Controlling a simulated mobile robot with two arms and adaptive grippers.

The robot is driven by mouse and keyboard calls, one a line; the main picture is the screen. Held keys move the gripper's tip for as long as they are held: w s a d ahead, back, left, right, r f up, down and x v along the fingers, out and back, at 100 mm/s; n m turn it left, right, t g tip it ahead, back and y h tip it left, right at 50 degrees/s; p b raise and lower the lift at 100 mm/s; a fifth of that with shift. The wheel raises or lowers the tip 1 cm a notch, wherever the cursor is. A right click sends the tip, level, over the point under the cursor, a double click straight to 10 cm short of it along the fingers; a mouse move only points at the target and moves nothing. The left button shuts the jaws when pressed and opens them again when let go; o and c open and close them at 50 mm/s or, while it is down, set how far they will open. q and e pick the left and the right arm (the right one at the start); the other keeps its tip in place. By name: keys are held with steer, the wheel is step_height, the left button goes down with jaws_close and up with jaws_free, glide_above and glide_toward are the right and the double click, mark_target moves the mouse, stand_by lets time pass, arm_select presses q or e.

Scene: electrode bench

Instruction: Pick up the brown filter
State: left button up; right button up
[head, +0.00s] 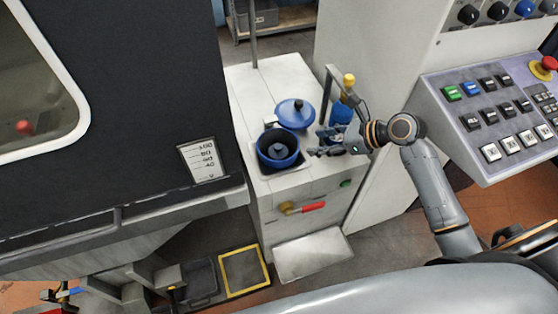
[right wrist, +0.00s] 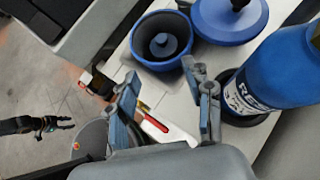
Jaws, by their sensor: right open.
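I cannot make out a brown filter in either view. An open blue pot (head: 278,148) sits in a recess at the front of the white bench. In the right wrist view the pot (right wrist: 161,40) has a dark inside with a grey-blue round post. Its blue lid (head: 294,113) lies behind it, also in the right wrist view (right wrist: 229,20). My right gripper (head: 318,152) is open and empty, just right of the pot; its spread fingers (right wrist: 163,75) point toward the pot. A small dark gripper, seemingly my left (right wrist: 58,124), shows far off, its jaw state unclear.
A blue bottle (right wrist: 270,75) stands close right of my right gripper, also in the head view (head: 341,114). A red-handled valve (head: 312,207) sticks out of the bench (head: 262,82) front. A button panel (head: 490,110) is at right, a dark machine (head: 140,90) at left.

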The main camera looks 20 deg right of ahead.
glide_toward(280, 147)
steer(key=x, duration=0.2)
steer(key=shift+w+a+f, duration=0.1)
steer(key=shift+w+a, duration=0.1)
steer(key=shift+a, duration=0.1)
steer(key=shift+x, duration=2.95)
steer(key=shift+s+d+f, duration=0.1)
steer(key=shift+d, duration=0.05)
jaws_close()
